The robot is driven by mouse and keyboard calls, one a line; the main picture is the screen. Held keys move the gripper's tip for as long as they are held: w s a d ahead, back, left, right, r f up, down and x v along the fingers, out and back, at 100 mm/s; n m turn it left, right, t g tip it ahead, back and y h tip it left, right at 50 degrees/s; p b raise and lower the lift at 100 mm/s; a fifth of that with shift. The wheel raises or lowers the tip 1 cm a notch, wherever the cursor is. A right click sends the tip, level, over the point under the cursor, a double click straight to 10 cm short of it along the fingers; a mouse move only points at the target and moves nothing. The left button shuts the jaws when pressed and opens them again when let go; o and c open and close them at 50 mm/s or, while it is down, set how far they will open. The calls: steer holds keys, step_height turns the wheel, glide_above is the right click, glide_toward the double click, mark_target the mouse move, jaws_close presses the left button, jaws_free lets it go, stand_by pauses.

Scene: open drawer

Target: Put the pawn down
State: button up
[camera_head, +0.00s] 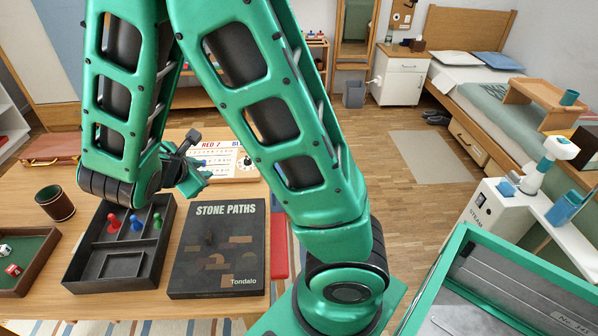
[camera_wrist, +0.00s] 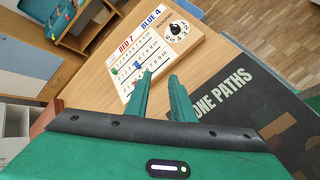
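My gripper (camera_wrist: 160,76) is open in the wrist view, with a clear gap between its two green fingers and no pawn visible between them. In the head view it hovers over the table, just in front of the white score board (camera_head: 230,163). On the score board, a blue piece (camera_wrist: 137,65) and a green piece (camera_wrist: 114,71) show in the wrist view. I cannot tell which pawn the task means.
The black Stone Paths box (camera_head: 218,250) lies right of the tray. A dice tray (camera_head: 38,262) and a brown cup (camera_head: 55,203) are at the left. A reddish case (camera_head: 50,148) lies behind. Bare wood (camera_wrist: 90,80) shows beside the score board.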

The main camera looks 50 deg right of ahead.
steer(key=s+d+r+m+g+y, duration=0.3)
steer(key=s+d+m+g, duration=0.2)
steer(key=s+d+m, duration=0.7)
steer(key=s+r+m+y, duration=0.2)
steer(key=s+m, duration=0.3)
steer(key=s, duration=0.3)
steer(key=s+a+r+m+g+y, duration=0.1)
steer(key=s+r+m+y, duration=0.2)
steer(key=s+m, duration=0.3)
steer(key=shift+s, duration=1)
steer(key=shift+a+r, duration=0.1)
steer(key=shift+w+f, duration=0.25)
steer(key=shift+w, duration=0.35)
